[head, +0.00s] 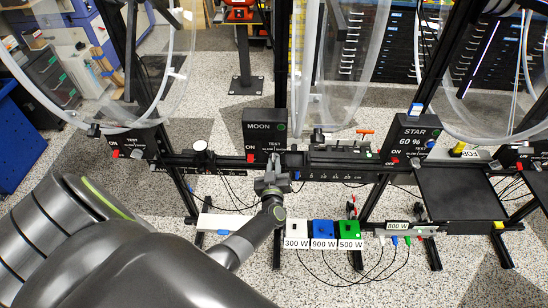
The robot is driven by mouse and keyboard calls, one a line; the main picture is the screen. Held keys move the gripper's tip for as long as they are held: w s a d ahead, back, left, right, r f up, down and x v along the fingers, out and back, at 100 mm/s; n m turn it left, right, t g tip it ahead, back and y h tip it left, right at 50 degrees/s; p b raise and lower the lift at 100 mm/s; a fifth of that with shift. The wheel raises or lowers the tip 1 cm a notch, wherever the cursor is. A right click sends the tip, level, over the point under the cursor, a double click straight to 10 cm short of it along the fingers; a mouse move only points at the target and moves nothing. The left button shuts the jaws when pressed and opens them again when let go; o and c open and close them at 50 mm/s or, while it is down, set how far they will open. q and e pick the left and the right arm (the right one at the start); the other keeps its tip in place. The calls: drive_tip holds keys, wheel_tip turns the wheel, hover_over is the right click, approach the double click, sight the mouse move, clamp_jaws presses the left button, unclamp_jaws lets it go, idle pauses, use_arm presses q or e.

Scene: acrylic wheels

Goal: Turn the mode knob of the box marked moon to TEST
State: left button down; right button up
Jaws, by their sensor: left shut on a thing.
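The black box marked MOON (258,127) is mounted on the black frame near the picture's middle. Its ON and TEST lettering shows on the front, with a red switch (250,158) at the lower left. My left gripper (273,163) reaches up from below to the lower right part of this front, under the TEST lettering. Its fingers are shut on the mode knob, which they hide. The knob's pointing direction cannot be made out. My right gripper is not in view.
The STAR box (407,137) reads 60 % to the right, and another box (128,143) stands left. Below are the 300 W (296,234), 900 W (322,233) and 500 W (349,233) blocks with cables. Clear acrylic wheels (345,60) stand behind the frame.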

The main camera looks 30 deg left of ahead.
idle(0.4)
use_arm(q)
drive_tip(key=shift+r+m+p, duration=0.1)
drive_tip(key=shift+m+p, duration=0.5)
drive_tip(key=shift+m, duration=0.2)
drive_tip(key=shift+m+p, duration=0.3)
drive_tip(key=shift+m, duration=0.4)
drive_tip(key=c, duration=1.8)
unclamp_jaws()
drive_tip(key=shift+f, duration=0.2)
drive_tip(key=o, duration=0.5)
drive_tip(key=shift+r, duration=0.1)
